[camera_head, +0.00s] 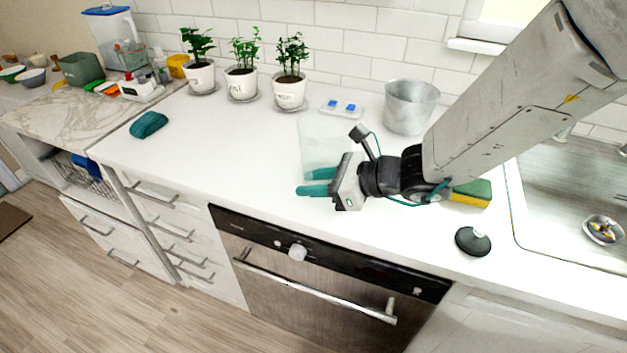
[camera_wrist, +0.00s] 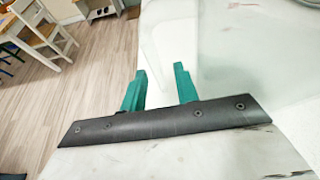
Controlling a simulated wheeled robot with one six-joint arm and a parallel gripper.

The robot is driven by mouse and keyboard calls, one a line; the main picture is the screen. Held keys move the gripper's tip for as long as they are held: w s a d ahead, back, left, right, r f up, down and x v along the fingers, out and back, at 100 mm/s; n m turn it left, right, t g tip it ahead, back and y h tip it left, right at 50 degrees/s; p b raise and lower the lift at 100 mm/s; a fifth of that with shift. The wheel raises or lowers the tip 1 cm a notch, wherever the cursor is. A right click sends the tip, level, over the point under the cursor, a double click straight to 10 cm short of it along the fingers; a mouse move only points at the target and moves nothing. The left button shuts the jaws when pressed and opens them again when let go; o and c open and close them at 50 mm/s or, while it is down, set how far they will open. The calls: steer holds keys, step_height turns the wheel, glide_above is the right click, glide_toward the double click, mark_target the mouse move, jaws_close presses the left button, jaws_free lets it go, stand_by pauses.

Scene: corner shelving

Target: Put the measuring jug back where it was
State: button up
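A clear, see-through vessel, which looks like the measuring jug (camera_head: 318,143), stands out faintly against the white worktop in the head view, just beyond my fingers. My gripper (camera_head: 310,182) points left over the worktop near the front edge, its two teal fingers apart. In the wrist view the fingers (camera_wrist: 160,78) also show a gap, with pale, see-through surfaces beyond them. I see nothing clearly clamped between them. Whether a finger touches the clear wall is hard to tell.
Three potted plants (camera_head: 242,84) line the wall. A sponge (camera_head: 472,193), a black-topped lid (camera_head: 473,241) and the sink (camera_head: 570,190) lie right. A teal cloth (camera_head: 149,124) lies left; the worktop between is clear.

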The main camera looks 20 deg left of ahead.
steer(key=shift+r, duration=0.1)
steer(key=shift+d+r, duration=0.2)
steer(key=shift+d, duration=0.05)
steer(key=v, duration=1.1)
steer(key=shift+d, duration=0.2)
steer(key=s+d+r+n+h, duration=0.2)
steer(key=s+d+n+h, duration=0.2)
steer(key=d, duration=0.6)
steer(key=s+d+r+n+h, duration=0.3)
steer(key=s+d+n+h, duration=0.2)
steer(key=d, duration=0.5)
steer(key=s+d+r+n+h, duration=0.2)
steer(key=s+d+n+h, duration=0.2)
steer(key=s+d+n, duration=0.3)
steer(key=d+n, duration=0.2)
steer(key=shift+s+d+r+t, duration=0.25)
steer(key=shift+d+t, duration=0.05)
steer(key=shift+d, duration=0.1)
